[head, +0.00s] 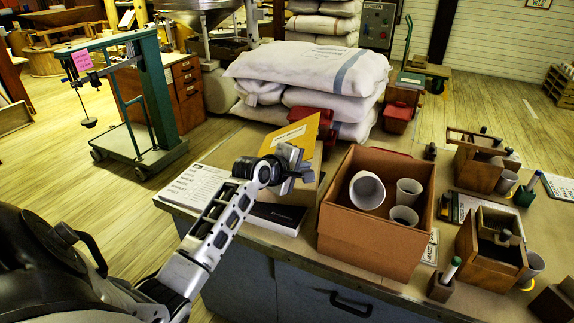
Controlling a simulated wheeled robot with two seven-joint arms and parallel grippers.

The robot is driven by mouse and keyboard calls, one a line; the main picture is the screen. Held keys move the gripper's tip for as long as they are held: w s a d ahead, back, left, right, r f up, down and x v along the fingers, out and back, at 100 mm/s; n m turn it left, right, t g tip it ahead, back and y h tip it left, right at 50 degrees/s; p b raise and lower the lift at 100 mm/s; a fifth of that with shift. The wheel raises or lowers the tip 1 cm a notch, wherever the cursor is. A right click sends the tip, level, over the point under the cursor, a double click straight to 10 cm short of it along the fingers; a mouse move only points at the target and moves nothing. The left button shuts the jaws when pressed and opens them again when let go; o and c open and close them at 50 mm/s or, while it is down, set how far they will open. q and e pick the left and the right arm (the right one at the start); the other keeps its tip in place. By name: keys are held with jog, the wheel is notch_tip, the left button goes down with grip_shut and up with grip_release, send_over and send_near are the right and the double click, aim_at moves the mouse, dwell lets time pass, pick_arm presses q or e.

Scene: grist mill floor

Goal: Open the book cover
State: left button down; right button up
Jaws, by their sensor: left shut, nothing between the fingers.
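A book with a yellow cover (293,134) is at the back left of the workbench, partly hidden behind my left gripper. The yellow cover stands up at a tilt and carries a small pale label. Whether it is fully open I cannot tell. My left gripper (300,172) is shut and empty, directly in front of the cover in this view. Whether it touches the cover I cannot tell. A flat, dark-edged item (277,217) lies below the gripper at the bench's front edge; it may belong to the book. My right gripper is not in view.
A cardboard box (368,243) with several white cups stands just right of the gripper. A printed sheet (194,185) lies to its left. White sacks (308,68) are stacked behind. Wooden boxes and small holders crowd the bench's right side.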

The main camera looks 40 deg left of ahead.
pick_arm(q)
jog(key=s+a+r, duration=0.3)
jog(key=a+r, duration=0.3)
jog(key=a, duration=0.4)
jog(key=shift+s+a, duration=0.15)
jog(key=shift+a, duration=0.1)
dwell(1.1)
jog(key=shift+s+a+r, duration=0.2)
jog(key=shift+a+r, duration=0.1)
jog(key=shift+a, duration=0.25)
jog(key=shift+s+a+r, duration=0.15)
jog(key=shift+a+r, duration=0.15)
jog(key=shift+a, duration=0.25)
jog(key=s+a, duration=0.2)
jog(key=a, duration=0.5)
jog(key=shift+s+a+r+b, duration=0.15)
jog(key=shift+a+r+b, duration=0.05)
jog(key=shift+r+b, duration=0.25)
dwell(0.6)
